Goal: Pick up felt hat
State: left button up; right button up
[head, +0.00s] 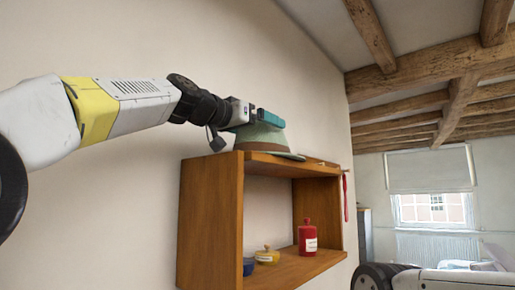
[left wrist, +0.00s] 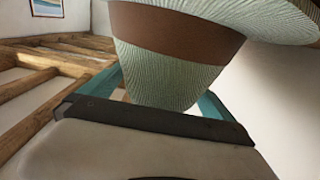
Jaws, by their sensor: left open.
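The felt hat (head: 262,137) is pale green with a brown band and sits on top of the wooden wall shelf, its brim reaching past the front edge. My left gripper (head: 268,119) is at the hat's crown, its teal fingers open. In the left wrist view the hat (left wrist: 175,80) fills the upper middle, with its crown between the two separated fingers of the left gripper (left wrist: 158,95). I cannot tell whether either finger touches the felt. My right gripper is out of view; only part of my right arm shows at the lower right.
The wooden shelf (head: 211,205) is fixed to the wall. Inside stand a red bottle (head: 307,240), a yellow pot (head: 267,256) and a blue pot (head: 249,266). A red item (head: 345,195) hangs at its right side. The air above the hat is clear below the ceiling beams.

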pick_arm(q)
jog(key=c, duration=2)
jog(key=shift+o, duration=0.2)
jog(key=shift+r, duration=0.2)
